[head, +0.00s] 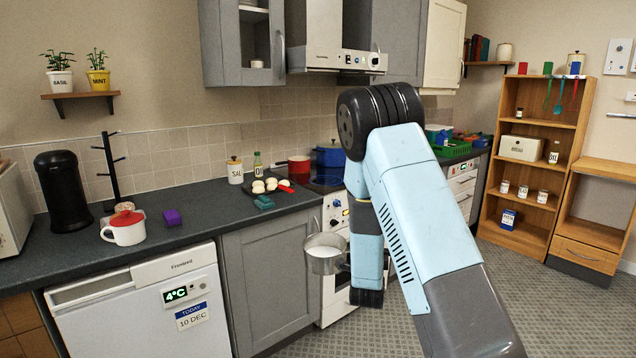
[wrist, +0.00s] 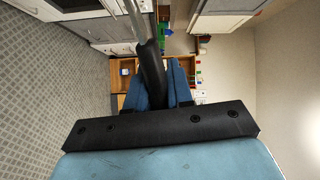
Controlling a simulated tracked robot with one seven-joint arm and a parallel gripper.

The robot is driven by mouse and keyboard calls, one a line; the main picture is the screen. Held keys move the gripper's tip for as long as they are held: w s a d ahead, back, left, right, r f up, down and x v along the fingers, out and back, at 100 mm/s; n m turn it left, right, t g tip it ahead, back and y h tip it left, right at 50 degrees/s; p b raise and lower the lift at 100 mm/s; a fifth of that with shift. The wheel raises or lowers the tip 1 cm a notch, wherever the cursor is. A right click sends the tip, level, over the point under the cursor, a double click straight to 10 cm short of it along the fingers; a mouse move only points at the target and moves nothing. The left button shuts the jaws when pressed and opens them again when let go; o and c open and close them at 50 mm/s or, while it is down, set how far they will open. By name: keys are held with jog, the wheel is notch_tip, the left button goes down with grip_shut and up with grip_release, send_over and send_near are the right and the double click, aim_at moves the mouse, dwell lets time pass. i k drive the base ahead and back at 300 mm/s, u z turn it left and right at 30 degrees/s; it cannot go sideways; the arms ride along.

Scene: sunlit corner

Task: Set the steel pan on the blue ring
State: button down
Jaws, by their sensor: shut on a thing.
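The steel pan (head: 322,262) hangs in front of the white cooker, left of my arm, below the counter top, its inside pale. In the wrist view my gripper (wrist: 160,78) is shut on a black handle (wrist: 150,62), with a steel shaft running up out of the picture. In the head view my arm hides the gripper. The dark hob (head: 322,184) lies behind the pan and higher. A blue pot (head: 330,156) and a red pan (head: 299,165) stand on or by it. I cannot make out a blue ring; my arm covers part of the hob.
On the counter left of the hob are a dark tray (head: 268,190) of pale round food, a salt jar (head: 235,170) and a teal block (head: 264,202). A range hood (head: 322,45) hangs above. A wooden shelf unit (head: 540,150) stands right. The counter's middle is fairly clear.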

aim_at(335, 184)
jog(key=u, duration=0.05)
jog(key=i, duration=0.85)
jog(key=z, duration=0.15)
